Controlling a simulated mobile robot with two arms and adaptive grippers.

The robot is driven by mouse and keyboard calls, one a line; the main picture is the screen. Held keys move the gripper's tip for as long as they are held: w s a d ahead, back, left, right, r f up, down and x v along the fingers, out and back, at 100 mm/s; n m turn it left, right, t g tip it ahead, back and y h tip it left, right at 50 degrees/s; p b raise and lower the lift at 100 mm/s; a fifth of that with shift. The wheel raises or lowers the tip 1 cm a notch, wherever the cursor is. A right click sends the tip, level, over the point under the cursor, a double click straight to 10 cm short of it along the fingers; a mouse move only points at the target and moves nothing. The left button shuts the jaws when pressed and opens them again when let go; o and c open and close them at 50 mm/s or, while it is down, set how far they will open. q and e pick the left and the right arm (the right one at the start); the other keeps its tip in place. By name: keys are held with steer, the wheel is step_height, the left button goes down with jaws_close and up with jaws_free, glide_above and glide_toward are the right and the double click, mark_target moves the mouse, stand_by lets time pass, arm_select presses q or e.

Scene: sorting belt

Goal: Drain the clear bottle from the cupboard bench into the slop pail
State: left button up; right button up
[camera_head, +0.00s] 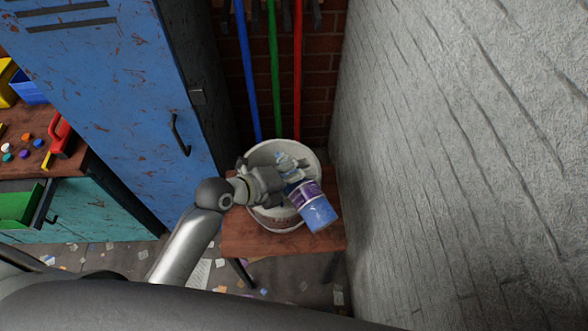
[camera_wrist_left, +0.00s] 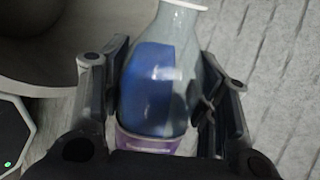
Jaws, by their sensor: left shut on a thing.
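My left gripper (camera_head: 277,186) is shut around the bottle. In the left wrist view the bottle (camera_wrist_left: 188,50) lies between both fingers, with a pale rim at its mouth and blue on its body. I cannot tell whether liquid is flowing out. The pail is white and round. My right gripper is not in view.
The pail stands on a small wooden stool (camera_head: 245,236). A grey wall (camera_head: 450,140) is close on the right. A blue locker (camera_head: 110,85) and a bench (camera_head: 25,130) stand on the left. Blue, green and red poles (camera_head: 273,75) rise behind the pail.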

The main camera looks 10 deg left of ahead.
arm_select(q)
steer(key=shift+f+g+h, duration=0.3)
steer(key=shift+f, duration=0.3)
steer(key=shift+w+a+r+n, duration=0.1)
steer(key=shift+r+n, duration=0.15)
steer(key=shift+n, duration=0.25)
steer(key=shift+n+g+h+b, duration=0.5)
steer(key=shift+g+h, duration=0.1)
steer(key=shift+h, duration=0.1)
steer(key=shift+w+r, duration=0.1)
steer(key=shift+r, duration=0.2)
steer(key=shift+w+a+r+n+g+h+b, duration=0.1)
steer(key=shift+a+r+n+g+h+b, duration=0.05)
steer(key=shift+r+n+g+h+b, duration=0.45)
steer(key=shift+r+n, duration=0.15)
steer(key=shift+n, duration=0.15)
stand_by(2.2)
